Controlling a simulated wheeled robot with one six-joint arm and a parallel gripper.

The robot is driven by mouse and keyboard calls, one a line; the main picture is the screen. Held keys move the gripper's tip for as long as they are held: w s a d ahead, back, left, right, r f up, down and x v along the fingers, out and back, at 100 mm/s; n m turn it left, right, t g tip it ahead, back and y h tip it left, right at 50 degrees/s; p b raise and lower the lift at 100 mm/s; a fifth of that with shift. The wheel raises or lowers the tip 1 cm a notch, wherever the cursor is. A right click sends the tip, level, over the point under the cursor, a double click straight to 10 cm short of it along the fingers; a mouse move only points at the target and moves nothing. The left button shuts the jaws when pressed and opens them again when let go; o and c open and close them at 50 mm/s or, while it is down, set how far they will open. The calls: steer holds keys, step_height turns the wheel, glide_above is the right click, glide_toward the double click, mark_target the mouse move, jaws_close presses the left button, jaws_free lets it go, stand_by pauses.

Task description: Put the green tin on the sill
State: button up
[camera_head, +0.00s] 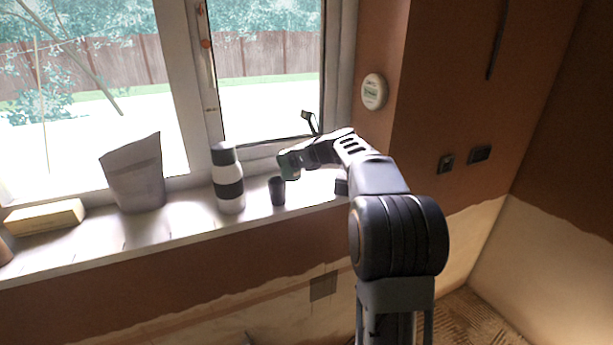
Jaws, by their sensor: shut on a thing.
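The green tin (291,169) shows as a small dark greenish shape at the end of my arm, partly hidden by the jaws. My gripper (290,160) is shut on it. The tin is in front of the window frame and appears just above the sill (180,222), behind and slightly right of a dark cup. I cannot tell whether its base touches the sill.
On the sill are a pale wooden block (45,217), a grey bag (136,178), a white bottle with black bands (228,180) and the dark cup (277,192). A small dark object (341,187) is at right. Bare sill lies between bag and bottle.

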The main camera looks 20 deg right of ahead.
steer(key=w+d+f, duration=0.1)
steer(key=d+f, duration=0.1)
steer(key=f, duration=0.1)
steer(key=w+d+f+p, duration=0.1)
steer(key=d+f, duration=0.1)
steer(key=f, duration=0.1)
steer(key=w+d+f+p, duration=0.1)
steer(key=d+f, duration=0.1)
steer(key=f, duration=0.1)
steer(key=shift+w+d, duration=0.25)
steer(key=shift+d, duration=0.15)
steer(key=shift+f, duration=0.55)
steer(key=shift+a+f, duration=0.1)
steer(key=o, duration=1)
steer(key=shift+o, duration=0.2)
